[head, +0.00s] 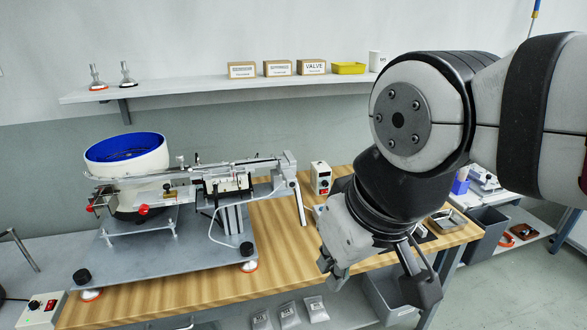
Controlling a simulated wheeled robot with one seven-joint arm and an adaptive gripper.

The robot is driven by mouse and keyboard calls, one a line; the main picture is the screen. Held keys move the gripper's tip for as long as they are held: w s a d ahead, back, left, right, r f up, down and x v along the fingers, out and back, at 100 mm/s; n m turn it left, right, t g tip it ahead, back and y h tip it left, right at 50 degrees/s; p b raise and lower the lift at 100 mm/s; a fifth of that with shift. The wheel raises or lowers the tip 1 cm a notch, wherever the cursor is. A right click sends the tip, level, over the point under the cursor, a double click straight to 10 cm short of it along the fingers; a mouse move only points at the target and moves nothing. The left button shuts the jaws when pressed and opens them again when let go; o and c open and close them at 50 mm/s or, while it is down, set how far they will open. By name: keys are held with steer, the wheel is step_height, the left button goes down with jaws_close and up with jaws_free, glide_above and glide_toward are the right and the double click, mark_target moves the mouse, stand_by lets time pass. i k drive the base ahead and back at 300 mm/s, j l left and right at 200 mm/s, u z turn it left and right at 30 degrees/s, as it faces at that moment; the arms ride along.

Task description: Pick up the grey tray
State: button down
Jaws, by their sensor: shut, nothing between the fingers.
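A small grey metal tray (447,221) lies on the right end of the wooden table, to the right of my wrist. My arm hides part of the table beside it. My gripper (422,290) points down in front of the table's right part, nearer the camera than the tray. It is shut and holds nothing. The gripper and the tray are apart in the picture. Their exact distance in depth cannot be told.
A feeder machine (135,190) with a blue-lined bowl fills the table's left side. A small control box (320,178) stands behind my gripper. A grey bin (388,297) is below the table. A wall shelf (200,88) holds boxes. Bare wood (275,235) lies at mid-table.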

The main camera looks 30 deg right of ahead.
mark_target(446, 221)
steer(key=z, duration=1.5)
steer(key=i+l+u, duration=0.25)
steer(key=i+l, duration=0.15)
steer(key=l, duration=0.2)
steer(key=i+l+u, duration=0.15)
steer(key=l, duration=0.2)
steer(key=i+l+u, duration=0.15)
steer(key=l, duration=0.2)
